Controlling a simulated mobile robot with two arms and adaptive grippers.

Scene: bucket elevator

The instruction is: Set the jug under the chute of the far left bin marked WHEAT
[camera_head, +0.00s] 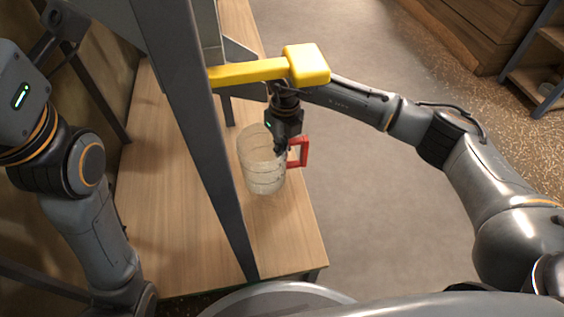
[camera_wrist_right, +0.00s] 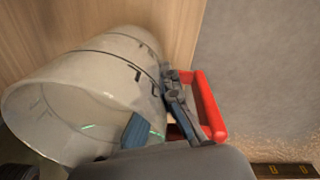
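The jug (camera_head: 262,172) is a clear cylinder with dark marks and a red handle (camera_head: 303,152), near the right edge of the wooden table. My right gripper (camera_head: 281,149) reaches down to its rim on the handle side. In the right wrist view the jug (camera_wrist_right: 95,75) has its open mouth towards the camera; my right gripper (camera_wrist_right: 160,117) appears shut on its wall beside the red handle (camera_wrist_right: 211,108). I cannot tell whether the base touches the table. No WHEAT marking shows. My left gripper is outside the view.
A yellow bar (camera_head: 250,73) with a blocky end runs above the jug, close to my right wrist. A dark metal post (camera_head: 195,110) stands left of the jug. The wooden table (camera_head: 160,210) is bare to the left. Shelving (camera_head: 540,65) stands far right.

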